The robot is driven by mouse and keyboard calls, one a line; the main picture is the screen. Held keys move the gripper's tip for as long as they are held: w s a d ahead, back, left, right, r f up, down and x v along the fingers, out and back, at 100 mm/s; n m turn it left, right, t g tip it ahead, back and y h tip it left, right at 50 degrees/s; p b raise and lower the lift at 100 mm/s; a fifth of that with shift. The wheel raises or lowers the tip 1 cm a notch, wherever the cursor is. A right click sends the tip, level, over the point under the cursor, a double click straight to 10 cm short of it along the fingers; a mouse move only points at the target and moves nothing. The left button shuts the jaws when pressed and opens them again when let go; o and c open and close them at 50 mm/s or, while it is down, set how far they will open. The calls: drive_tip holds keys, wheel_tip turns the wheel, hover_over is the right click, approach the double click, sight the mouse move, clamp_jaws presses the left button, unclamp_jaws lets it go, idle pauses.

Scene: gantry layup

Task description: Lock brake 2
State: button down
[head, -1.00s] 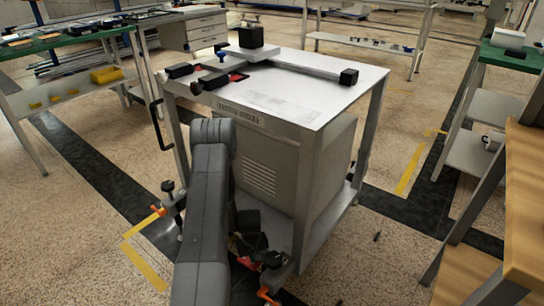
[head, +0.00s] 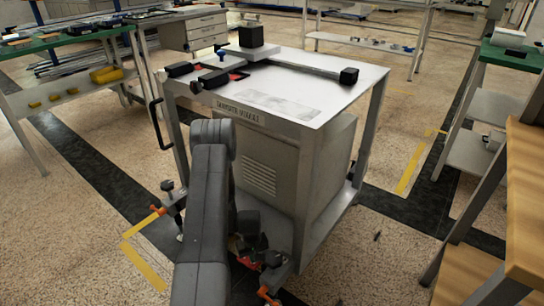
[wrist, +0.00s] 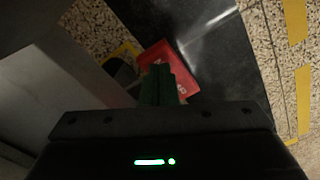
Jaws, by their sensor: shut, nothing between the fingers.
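In the wrist view a flat red pedal-like part (wrist: 181,68) with white lettering, apparently a caster brake, lies just beyond my gripper (wrist: 158,72). The shut green fingers overlap it in the picture and hide part of it; I cannot tell whether they touch it. No number can be read on it. In the head view the white-topped cart (head: 300,105) stands in front of me. An orange part (head: 158,211) shows at its left corner foot and another orange part (head: 268,296) at the near corner foot. My arm hides much of the cart's lower front, and the fingertips are not clear there.
A grey cabinet (head: 262,172) sits in the cart's frame. A wooden-shelved rack (head: 525,190) stands close on the right, and a green-topped bench (head: 60,40) at the far left. Speckled floor (head: 390,260) between cart and rack is mostly clear.

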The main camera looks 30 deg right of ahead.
drive_tip(key=shift+f+b, duration=0.6)
drive_tip(key=shift+f, duration=0.2)
drive_tip(key=shift+r, duration=0.1)
drive_tip(key=shift+r+p, duration=1.75)
drive_tip(key=shift+r, duration=1.7)
wheel_tip(320, 180, down, 7)
drive_tip(key=b, duration=0.3)
drive_tip(key=shift+b, duration=0.3)
